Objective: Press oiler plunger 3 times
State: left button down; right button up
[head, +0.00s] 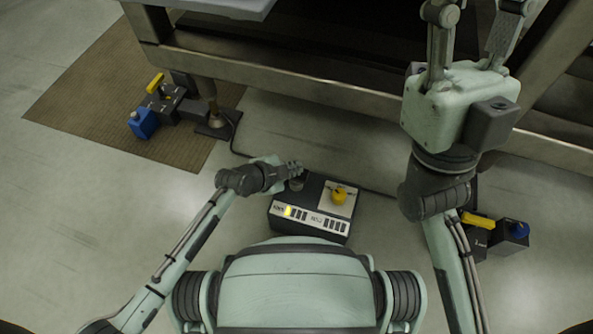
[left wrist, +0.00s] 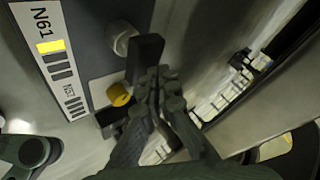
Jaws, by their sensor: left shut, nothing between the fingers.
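The dark box with a white label strip (head: 310,219) stands on the floor at centre. A short grey round plunger (head: 297,184) rises from its top, and a yellow knob (head: 339,196) sits on a pale plate beside it. My left gripper (head: 295,168) is shut and empty, its tips close above the plunger; I cannot tell if they touch. In the left wrist view, its fingers (left wrist: 155,75) are together, with the plunger (left wrist: 123,40) and yellow knob (left wrist: 119,95) beside them. My right gripper (head: 472,25) is raised at the upper right, fingers apart and empty.
A metal bench frame (head: 290,78) crosses the back. Blue, yellow and dark parts (head: 150,115) lie on a brown mat (head: 80,95) at left. Similar parts (head: 500,232) sit at right under my right arm. A cable runs behind the box. Open floor lies at left.

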pick_arm(q)
jog(key=shift+f+b, duration=0.75)
jog(key=shift+f, duration=0.35)
dwell(0.6)
jog(key=shift+r, duration=0.1)
jog(key=shift+r+p, duration=1.5)
jog(key=shift+p, duration=0.2)
notch_tip(320, 180, up, 5)
jog(key=p, duration=0.5)
dwell(1.3)
